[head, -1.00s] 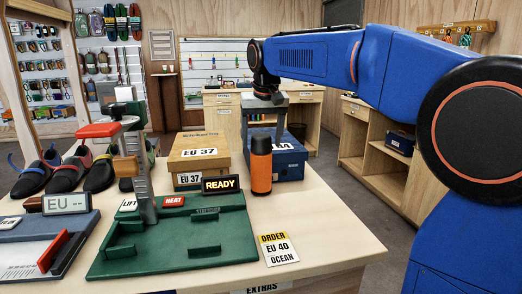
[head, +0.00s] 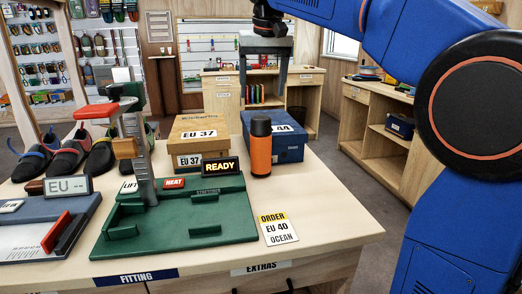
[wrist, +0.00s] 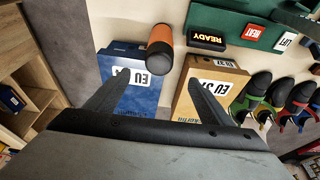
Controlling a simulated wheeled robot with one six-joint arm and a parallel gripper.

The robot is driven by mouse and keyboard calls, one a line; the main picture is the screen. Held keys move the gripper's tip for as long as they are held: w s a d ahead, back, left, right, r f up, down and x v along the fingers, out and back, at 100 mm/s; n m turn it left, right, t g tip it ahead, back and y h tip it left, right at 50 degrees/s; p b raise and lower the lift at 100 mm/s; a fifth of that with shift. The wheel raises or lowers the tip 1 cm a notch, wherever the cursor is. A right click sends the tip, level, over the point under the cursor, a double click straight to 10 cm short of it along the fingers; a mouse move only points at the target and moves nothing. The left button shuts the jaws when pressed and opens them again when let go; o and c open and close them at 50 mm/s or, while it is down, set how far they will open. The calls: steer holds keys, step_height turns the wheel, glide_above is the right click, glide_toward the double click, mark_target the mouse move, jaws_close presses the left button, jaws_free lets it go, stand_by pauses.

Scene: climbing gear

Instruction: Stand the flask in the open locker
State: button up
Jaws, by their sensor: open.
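The flask (head: 261,155) is orange with a black cap and base. It stands upright on the table in front of a blue shoebox, right of the READY sign. It also shows in the wrist view (wrist: 160,46), beyond my fingertips. My gripper (head: 264,98) hangs fingers down, above and behind the flask in the head view. It is open and empty, its two fingers wide apart in the wrist view (wrist: 158,84). I cannot make out a locker for certain; a wooden unit with open compartments (head: 388,150) stands at the right.
A blue shoebox (head: 288,143) and a tan EU 37 box (head: 190,150) stand close behind the flask. A green fitting base (head: 170,235) with a post lies to its left. An order card (head: 277,229) lies in front. The table's right end is clear.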

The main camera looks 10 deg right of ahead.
mark_target(260, 129)
steer(key=x, duration=1.5)
steer(key=shift+f, duration=0.15)
jaws_close()
